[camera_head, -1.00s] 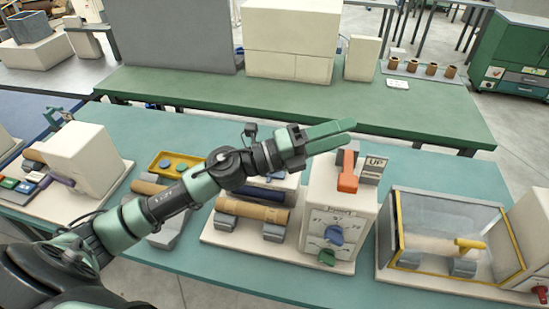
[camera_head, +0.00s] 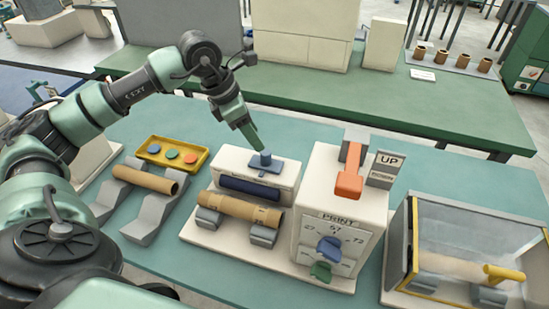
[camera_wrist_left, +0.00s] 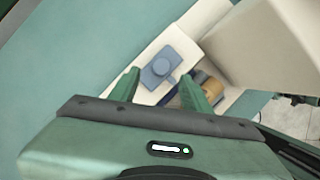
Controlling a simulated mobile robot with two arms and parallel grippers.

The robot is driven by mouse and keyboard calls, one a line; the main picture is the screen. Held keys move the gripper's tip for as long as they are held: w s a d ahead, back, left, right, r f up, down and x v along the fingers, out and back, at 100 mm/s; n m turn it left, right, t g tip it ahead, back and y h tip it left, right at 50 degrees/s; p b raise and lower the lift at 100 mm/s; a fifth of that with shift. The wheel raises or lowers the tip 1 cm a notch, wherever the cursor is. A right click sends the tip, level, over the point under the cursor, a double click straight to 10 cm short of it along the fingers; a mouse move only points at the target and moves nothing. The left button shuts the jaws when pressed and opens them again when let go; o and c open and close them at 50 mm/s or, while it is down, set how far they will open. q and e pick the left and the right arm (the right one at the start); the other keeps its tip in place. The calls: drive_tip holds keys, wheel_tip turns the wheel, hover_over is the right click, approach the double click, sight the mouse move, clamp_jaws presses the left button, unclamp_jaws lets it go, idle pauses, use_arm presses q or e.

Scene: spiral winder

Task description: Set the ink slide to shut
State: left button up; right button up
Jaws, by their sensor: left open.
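The slide's setting label is not readable. My right gripper is not in view.
A dark blue roller (camera_head: 250,187) and a brown tube (camera_head: 238,207) lie in front of the housing. The taller white print unit (camera_head: 338,195) with an orange lever (camera_head: 350,175) stands close on the right. A yellow tray (camera_head: 170,152) of coloured buttons is at left.

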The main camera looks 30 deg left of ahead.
sight(264, 152)
use_arm(q)
drive_tip(key=shift+d+f, duration=0.1)
drive_tip(key=shift+f, duration=0.4)
drive_tip(key=p+x, duration=0.1)
drive_tip(key=x, duration=0.2)
drive_tip(key=shift+d+f, duration=0.15)
drive_tip(key=shift+f, duration=0.15)
drive_tip(key=shift+p+x, duration=0.45)
drive_tip(key=shift+x, duration=0.7)
drive_tip(key=shift+w+f, duration=0.15)
drive_tip(key=shift+f, duration=0.25)
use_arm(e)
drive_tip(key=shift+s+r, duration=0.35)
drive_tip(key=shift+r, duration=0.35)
use_arm(q)
clamp_jaws()
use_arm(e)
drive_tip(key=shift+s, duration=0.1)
